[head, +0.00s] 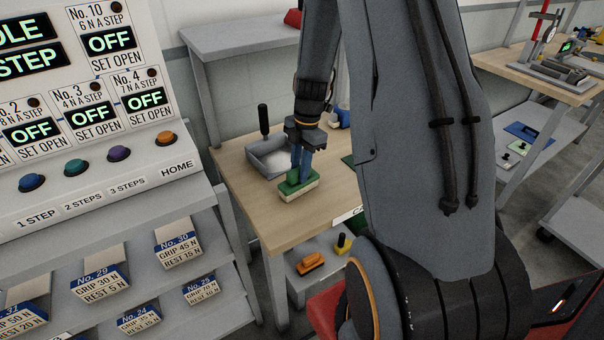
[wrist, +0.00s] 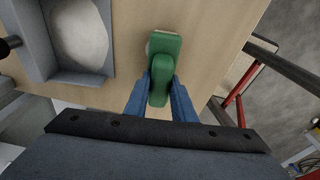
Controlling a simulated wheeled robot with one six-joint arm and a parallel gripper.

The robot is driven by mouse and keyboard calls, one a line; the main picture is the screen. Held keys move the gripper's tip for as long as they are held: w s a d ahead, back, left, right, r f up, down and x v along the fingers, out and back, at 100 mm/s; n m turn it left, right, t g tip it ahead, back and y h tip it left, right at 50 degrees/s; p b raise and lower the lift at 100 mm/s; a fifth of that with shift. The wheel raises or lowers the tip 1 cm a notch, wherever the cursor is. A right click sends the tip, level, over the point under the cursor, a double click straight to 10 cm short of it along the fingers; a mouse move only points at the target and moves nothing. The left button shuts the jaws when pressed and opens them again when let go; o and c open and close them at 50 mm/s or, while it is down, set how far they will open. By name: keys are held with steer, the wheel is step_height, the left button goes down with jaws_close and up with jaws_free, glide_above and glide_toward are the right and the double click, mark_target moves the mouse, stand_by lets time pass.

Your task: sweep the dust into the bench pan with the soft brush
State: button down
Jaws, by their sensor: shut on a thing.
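The soft brush (head: 297,188) has a green handle and block and a pale base. It also shows in the wrist view (wrist: 163,62). My gripper (head: 301,166) has its blue fingers shut on the brush handle, one finger on each side. The brush is at the wooden bench top, near its front left edge; I cannot tell whether it touches. The grey bench pan (head: 255,164), with an upright black handle, sits just behind and left of the brush, apart from it. A pale heap that looks like dust (wrist: 79,33) lies inside the pan. I see no dust on the bare wood in view.
A control panel (head: 100,95) stands close on the left. An orange block-like tool (head: 311,262) and a yellow one (head: 342,244) lie on the shelf below. My arm hides the bench's right side.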

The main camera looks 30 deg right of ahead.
steer(key=shift+w+d+f+b, duration=0.15)
steer(key=shift+w+b, duration=0.15)
steer(key=shift+w, duration=0.5)
steer(key=shift+w+f+b, duration=0.1)
steer(key=shift+w+b, duration=0.2)
steer(key=shift+w, duration=0.45)
steer(key=shift+w+d+r+b, duration=0.1)
steer(key=shift+w+r+b, duration=0.05)
steer(key=shift+w, duration=0.65)
steer(key=shift+w+d+r+b, duration=0.1)
steer(key=shift+w+b, duration=0.05)
steer(key=shift+w, duration=0.65)
steer(key=shift+w+f+b, duration=0.15)
steer(key=shift+w+b, duration=0.15)
steer(key=shift+w, duration=0.35)
step_height(320, 180, up, 7)
steer(key=p, duration=0.4)
steer(key=shift+s+d, duration=0.1)
steer(key=shift+s, duration=0.05)
